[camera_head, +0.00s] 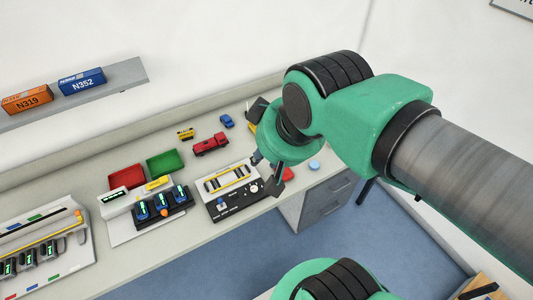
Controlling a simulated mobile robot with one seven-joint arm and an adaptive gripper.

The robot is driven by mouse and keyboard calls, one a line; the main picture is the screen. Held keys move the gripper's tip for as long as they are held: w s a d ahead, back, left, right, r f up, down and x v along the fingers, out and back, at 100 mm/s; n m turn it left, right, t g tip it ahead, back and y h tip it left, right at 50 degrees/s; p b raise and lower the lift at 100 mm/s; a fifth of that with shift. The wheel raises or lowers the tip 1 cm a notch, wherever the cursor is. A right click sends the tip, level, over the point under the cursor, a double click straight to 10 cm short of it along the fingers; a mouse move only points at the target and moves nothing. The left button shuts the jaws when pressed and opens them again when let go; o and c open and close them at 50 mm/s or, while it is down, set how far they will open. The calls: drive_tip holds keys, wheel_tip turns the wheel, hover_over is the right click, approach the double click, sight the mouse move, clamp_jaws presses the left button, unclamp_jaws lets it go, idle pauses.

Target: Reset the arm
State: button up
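My arm, green with black joints and a grey link, reaches in from the right of the head view. My gripper (265,173) hangs at its end over the right part of the work counter (216,146). Its two dark fingers stand apart with nothing visible between them.
A red truck (211,144), a blue car (227,121) and a small yellow vehicle (185,134) stand behind the panel. Red (126,177) and green (165,161) trays lie left. A shelf (128,76) holds orange (27,100) and blue (82,82) containers. Blue floor lies in front.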

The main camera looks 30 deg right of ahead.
drive_tip(key=shift+f, duration=0.15)
wheel_tip(320, 180, down, 5)
drive_tip(key=b, duration=0.5)
drive_tip(key=shift+f+b, duration=0.15)
drive_tip(key=shift+b, duration=0.15)
drive_tip(key=shift+o, duration=0.5)
